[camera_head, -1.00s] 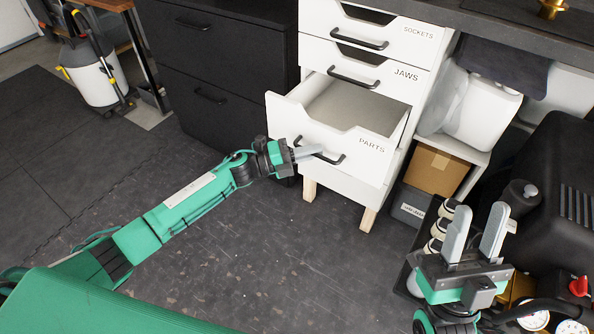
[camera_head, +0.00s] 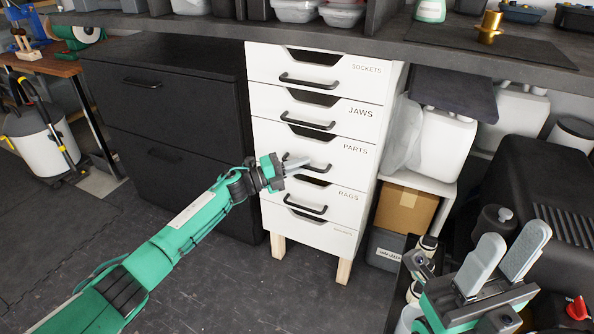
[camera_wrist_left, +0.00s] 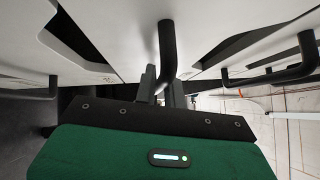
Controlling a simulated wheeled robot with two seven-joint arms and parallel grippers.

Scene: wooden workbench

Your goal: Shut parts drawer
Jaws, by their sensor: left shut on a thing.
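The parts drawer (camera_head: 345,152) is in the white drawer unit in the head view, its front level with the drawers above and below. My left gripper (camera_head: 296,162) is at the left part of its black handle (camera_head: 320,168). In the left wrist view the left gripper (camera_wrist_left: 162,88) is shut on the dark handle bar (camera_wrist_left: 166,50), which stands between its fingers. My right gripper (camera_head: 500,265) is at the lower right in the head view, its two grey fingers apart, with nothing between them.
A black cabinet (camera_head: 165,100) stands left of the unit. A cardboard box (camera_head: 405,208) and a black machine (camera_head: 545,185) are to the right. The floor in front is clear.

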